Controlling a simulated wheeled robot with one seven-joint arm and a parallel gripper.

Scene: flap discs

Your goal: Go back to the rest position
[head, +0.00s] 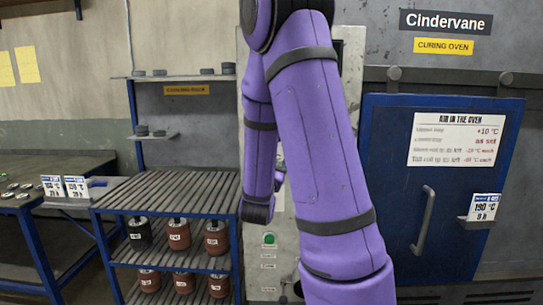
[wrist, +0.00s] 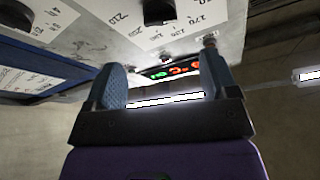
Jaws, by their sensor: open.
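My gripper (wrist: 164,88) shows in the wrist view with its two blue-grey fingers spread apart and nothing between them. Beyond the fingers is a grey control panel (wrist: 190,40) with black knobs, a temperature dial and a lit red and green display (wrist: 175,72). The fingers look apart from the nearest knob (wrist: 158,10), though the exact gap is hard to tell. In the head view my purple arm stands in front of the grey control cabinet (head: 268,275) and hides much of it. The gripper's fingers cannot be made out there.
The blue oven door (head: 455,255) at the right looks shut, with a vertical handle (head: 423,220) and a 190 °C card (head: 482,208). A slatted rack (head: 165,190) holding several labelled cylinders stands left of the cabinet. A dark table (head: 60,165) is at the far left.

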